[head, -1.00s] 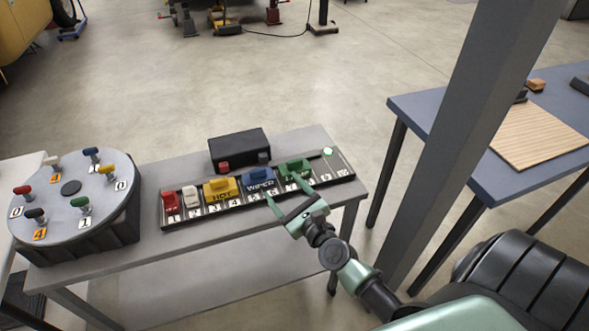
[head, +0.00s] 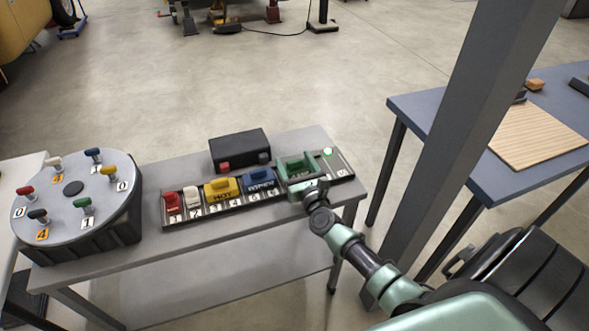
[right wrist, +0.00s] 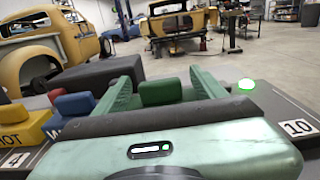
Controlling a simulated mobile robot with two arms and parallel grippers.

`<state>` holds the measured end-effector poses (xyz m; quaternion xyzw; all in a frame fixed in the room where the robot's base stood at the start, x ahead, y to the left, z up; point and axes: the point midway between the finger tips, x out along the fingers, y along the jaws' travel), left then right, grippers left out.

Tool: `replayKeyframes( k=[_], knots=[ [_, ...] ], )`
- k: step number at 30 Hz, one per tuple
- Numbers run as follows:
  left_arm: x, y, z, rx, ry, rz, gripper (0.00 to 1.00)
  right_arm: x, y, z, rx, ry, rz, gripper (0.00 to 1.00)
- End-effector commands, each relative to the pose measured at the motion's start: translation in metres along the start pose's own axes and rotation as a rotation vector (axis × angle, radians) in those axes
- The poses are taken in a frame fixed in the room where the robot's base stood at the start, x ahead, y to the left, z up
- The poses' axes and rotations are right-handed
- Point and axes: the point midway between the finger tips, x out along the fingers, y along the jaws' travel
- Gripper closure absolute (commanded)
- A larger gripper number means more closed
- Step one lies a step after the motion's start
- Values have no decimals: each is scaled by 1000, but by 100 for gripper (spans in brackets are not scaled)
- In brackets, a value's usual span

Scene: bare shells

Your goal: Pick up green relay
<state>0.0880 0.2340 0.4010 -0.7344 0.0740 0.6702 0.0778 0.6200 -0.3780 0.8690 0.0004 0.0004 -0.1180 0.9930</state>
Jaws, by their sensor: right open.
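The green relay (head: 291,163) sits in the right part of the numbered rail (head: 347,174) on the grey table. My right gripper (head: 296,168) is open, low over the rail, with one finger on each side of the relay. In the right wrist view the relay's green raised grip (right wrist: 160,92) shows between the two green fingers (right wrist: 163,76). The relay's lower body is hidden there behind my gripper's palm. I cannot tell whether the fingers touch it. My left gripper is not in view.
Left of the green relay on the rail are a blue relay (head: 258,177), a yellow one (head: 220,186), and small white and red ones. A black box (head: 240,147) stands behind. A round dial stand (head: 75,205) is at left. A grey post (head: 465,120) rises at right.

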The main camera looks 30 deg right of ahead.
Motion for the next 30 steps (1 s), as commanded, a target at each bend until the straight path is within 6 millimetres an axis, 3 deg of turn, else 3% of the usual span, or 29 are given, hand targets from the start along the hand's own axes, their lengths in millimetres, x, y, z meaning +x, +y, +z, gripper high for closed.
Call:
replayKeyframes(
  k=[3,9,11,23,26,30],
  knots=[
    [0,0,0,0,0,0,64,0,0,0,-1,0,0,32],
    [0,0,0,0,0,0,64,-1,0,0,-1,0,0,88],
    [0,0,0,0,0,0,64,0,0,1,-1,-1,0,100],
    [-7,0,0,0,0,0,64,0,1,12,2,-2,0,100],
    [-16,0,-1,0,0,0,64,0,1,27,4,-2,-1,100],
    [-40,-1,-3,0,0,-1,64,-1,1,62,7,-3,-2,100]
  ],
)
